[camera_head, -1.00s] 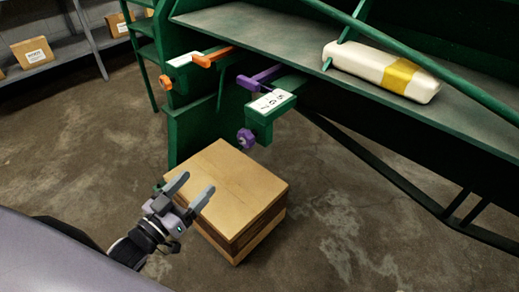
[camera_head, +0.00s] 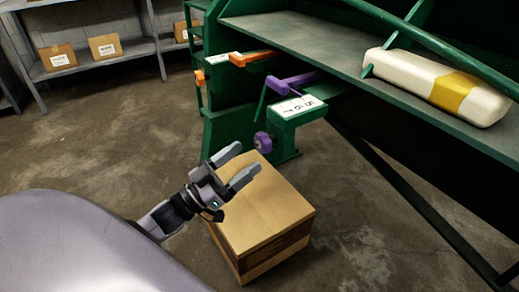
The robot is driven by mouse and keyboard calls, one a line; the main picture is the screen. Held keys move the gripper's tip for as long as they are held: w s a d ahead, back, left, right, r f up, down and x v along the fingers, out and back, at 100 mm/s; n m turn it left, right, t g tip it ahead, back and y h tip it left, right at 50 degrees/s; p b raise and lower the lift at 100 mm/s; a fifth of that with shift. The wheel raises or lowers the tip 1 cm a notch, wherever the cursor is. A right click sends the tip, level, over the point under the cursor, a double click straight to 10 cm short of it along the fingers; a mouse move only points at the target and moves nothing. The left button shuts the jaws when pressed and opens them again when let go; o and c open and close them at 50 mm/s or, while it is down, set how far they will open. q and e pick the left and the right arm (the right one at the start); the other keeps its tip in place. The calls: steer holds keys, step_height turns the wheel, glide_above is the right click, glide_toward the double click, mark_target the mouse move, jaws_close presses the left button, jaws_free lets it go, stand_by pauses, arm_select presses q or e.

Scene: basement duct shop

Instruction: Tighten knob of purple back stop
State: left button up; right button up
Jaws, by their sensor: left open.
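The purple back stop (camera_head: 295,80) is a purple bar on a green bracket with a white scale plate (camera_head: 298,107), under the green machine's grey table. Its purple knob (camera_head: 263,142) sits at the bracket's lower left. My left gripper (camera_head: 238,164) is open and empty, below and a little left of the purple knob, apart from it in the picture and in front of the wooden box. An orange back stop (camera_head: 254,58) with an orange knob (camera_head: 200,77) is farther back to the left. My right gripper is not in view.
A wooden box (camera_head: 270,205) stands on the floor below the bracket. A white bundle with a yellow band (camera_head: 432,85) lies on the machine's table (camera_head: 320,45). Shelves with cardboard boxes (camera_head: 105,47) stand at the back left. The floor at left is clear.

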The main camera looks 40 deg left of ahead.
mark_target(259, 147)
arm_select(q)
steer(key=shift+x, duration=2.45)
steer(key=c, duration=1)
steer(key=shift+c, duration=0.2)
